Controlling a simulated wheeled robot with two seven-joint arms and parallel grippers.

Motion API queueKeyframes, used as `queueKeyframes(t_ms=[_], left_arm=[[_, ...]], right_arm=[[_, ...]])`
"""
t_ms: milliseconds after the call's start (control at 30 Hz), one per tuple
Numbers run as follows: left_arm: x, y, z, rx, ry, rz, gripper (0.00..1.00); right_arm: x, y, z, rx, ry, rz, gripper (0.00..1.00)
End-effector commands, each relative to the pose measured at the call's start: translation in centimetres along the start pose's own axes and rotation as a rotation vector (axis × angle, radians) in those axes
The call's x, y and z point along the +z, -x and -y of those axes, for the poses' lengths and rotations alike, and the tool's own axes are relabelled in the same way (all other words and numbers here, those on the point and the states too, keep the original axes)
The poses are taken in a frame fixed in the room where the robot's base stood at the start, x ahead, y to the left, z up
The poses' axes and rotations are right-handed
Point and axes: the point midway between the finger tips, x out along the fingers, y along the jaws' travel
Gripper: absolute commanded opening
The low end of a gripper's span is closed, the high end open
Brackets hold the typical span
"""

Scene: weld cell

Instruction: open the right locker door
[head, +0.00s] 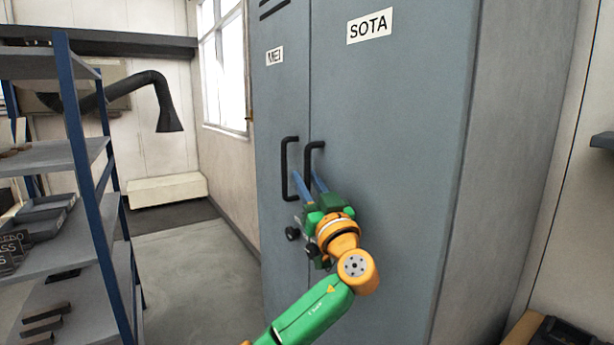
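The right locker door (390,130) is blue-grey, carries a SOTA label (369,26) and looks closed. Its black bar handle (308,160) is near the door's left edge; its lower end is hidden by my gripper. My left gripper (306,177) is at this handle. Its two blue fingers are apart, one on each side of the bar, with visible space between them. I cannot tell whether either finger touches the bar. My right gripper is not in view.
The left locker door (272,105), labelled MEI, looks closed, and its black handle (285,170) is close beside my left finger. Blue-post shelving (60,160) stands at the left. Clear floor (190,265) lies between shelving and locker. A wall shelf (603,140) is at far right.

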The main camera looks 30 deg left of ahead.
Motion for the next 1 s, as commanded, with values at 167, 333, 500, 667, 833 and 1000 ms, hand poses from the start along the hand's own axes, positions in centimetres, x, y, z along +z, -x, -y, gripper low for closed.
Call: queueKeyframes(t_ms=[167,333,500,667,833,1000], left_arm=[[0.05,0.06,0.00,0.000,0.000,0.000,0.05],[0.04,0.07,-0.01,0.000,0.000,-0.001,0.00],[0.03,0.07,0.00,0.000,-0.001,-0.001,0.00],[0.03,0.07,0.00,0.000,-0.001,-0.001,0.00],[0.02,0.07,0.00,0.000,-0.001,-0.001,0.00],[0.02,0.07,0.01,0.000,-0.001,-0.001,0.00]], right_arm=[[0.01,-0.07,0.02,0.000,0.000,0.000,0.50],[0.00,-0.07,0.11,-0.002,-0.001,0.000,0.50],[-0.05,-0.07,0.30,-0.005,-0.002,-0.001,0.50],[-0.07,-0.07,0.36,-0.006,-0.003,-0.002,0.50],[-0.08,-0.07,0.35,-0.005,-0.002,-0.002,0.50],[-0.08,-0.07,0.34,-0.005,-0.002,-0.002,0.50]])
